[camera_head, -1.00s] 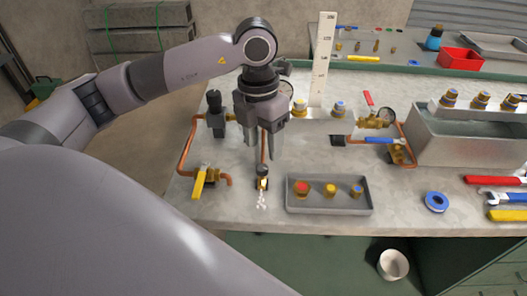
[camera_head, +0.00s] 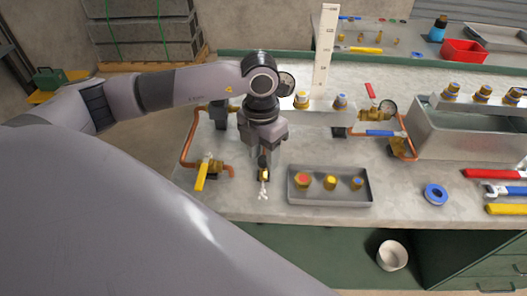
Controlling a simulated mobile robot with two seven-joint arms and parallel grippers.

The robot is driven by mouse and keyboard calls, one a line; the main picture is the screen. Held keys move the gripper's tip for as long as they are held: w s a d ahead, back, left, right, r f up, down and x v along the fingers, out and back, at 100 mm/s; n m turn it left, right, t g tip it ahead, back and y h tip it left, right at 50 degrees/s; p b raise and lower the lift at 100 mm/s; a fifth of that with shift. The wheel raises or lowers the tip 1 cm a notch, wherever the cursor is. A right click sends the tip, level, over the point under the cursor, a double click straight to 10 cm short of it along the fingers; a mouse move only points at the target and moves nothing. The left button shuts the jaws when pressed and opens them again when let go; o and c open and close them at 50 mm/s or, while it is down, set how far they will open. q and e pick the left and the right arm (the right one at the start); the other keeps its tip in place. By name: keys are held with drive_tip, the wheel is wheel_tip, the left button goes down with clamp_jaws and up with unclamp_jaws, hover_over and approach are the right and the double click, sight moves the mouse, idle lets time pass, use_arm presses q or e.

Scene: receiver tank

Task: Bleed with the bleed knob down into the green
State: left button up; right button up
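The bleed knob (camera_head: 263,162) is a small dark knob on a brass fitting near the bench's front edge, left of the grey tray. White spray (camera_head: 263,190) shows just in front of the fitting. My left gripper (camera_head: 264,154) points down right at the knob, its fingers overlapping it in the picture. I cannot tell whether the fingers are shut on it. My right gripper is not in view.
A yellow-handled valve (camera_head: 202,175) on copper pipe stands left of the knob. A grey tray (camera_head: 330,200) with several brass fittings lies to the right.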

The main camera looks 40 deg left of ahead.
use_arm(q)
clamp_jaws()
drive_tip(key=m+b, duration=0.3)
drive_tip(key=shift+f, duration=0.15)
drive_tip(key=m+b, duration=0.2)
drive_tip(key=m, duration=0.1)
drive_tip(key=shift+m+b, duration=0.35)
drive_tip(key=shift+m, duration=0.05)
drive_tip(key=m+b, duration=0.3)
drive_tip(key=m, duration=0.1)
drive_tip(key=shift+d, duration=0.1)
drive_tip(key=shift+m+g, duration=0.3)
drive_tip(key=shift+m, duration=0.4)
drive_tip(key=c, duration=0.7)
unclamp_jaws()
drive_tip(key=shift+r, duration=0.2)
